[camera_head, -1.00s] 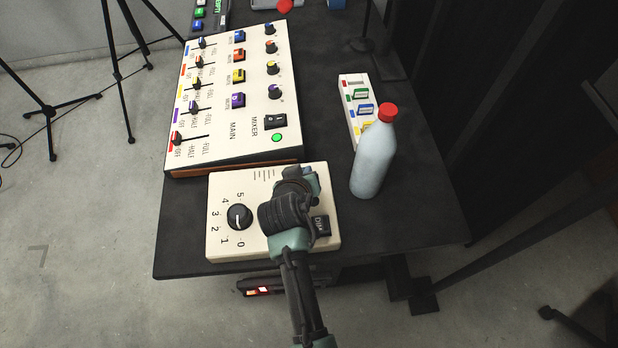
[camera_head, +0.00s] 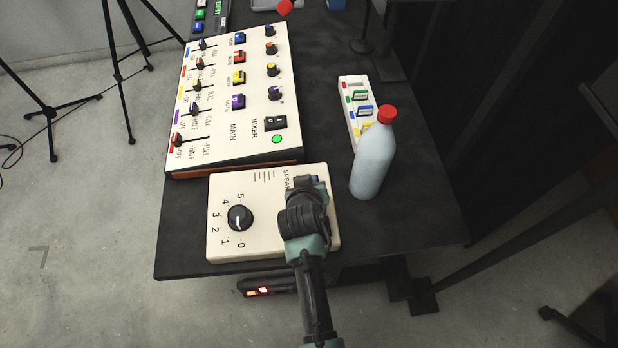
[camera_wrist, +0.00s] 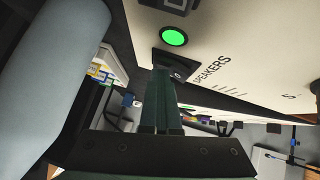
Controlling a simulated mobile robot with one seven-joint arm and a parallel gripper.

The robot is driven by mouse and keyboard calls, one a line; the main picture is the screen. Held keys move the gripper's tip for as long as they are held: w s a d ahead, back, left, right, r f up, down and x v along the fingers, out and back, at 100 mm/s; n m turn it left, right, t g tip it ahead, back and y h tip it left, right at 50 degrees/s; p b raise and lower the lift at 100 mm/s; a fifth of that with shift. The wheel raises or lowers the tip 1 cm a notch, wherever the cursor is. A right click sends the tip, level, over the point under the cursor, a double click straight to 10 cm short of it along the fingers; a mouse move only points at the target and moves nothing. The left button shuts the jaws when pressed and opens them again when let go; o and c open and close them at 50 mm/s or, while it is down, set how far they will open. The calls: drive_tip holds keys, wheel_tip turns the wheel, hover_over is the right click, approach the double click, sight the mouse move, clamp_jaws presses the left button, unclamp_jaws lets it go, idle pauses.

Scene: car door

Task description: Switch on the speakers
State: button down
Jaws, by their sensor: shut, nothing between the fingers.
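The cream speaker box (camera_head: 265,240) lies at the table's front edge, with a black numbered knob (camera_head: 239,217) on its left half. My gripper (camera_head: 312,184) is over its right side, fingers shut and empty, covering the controls there. In the wrist view, the SPEAKERS panel (camera_wrist: 245,45) shows a lit green lamp (camera_wrist: 173,37) and a black rocker switch (camera_wrist: 178,64) beside the lettering. The shut fingertips (camera_wrist: 165,72) are at this switch and hide part of it; I cannot tell whether they touch. Another dark control (camera_wrist: 178,4) is cut off at the top.
A pale bottle with a red cap (camera_head: 373,165) stands close to the right of the box. Behind are the mixer (camera_head: 215,145) with its own lit green lamp (camera_head: 277,139) and a white strip with coloured switches (camera_head: 348,84). Black table (camera_head: 420,215) is clear at right.

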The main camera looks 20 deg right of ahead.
drive_tip(key=shift+a, duration=0.15)
drive_tip(key=shift+w+a, duration=0.25)
drive_tip(key=shift+a, duration=0.5)
drive_tip(key=r+p, duration=0.3)
drive_tip(key=r, duration=0.1)
drive_tip(key=shift+w+a+r, duration=0.1)
drive_tip(key=shift+w+a, duration=0.1)
drive_tip(key=shift+a, duration=0.2)
drive_tip(key=v, duration=1)
drive_tip(key=shift+a+f, duration=0.2)
drive_tip(key=shift+a, duration=0.15)
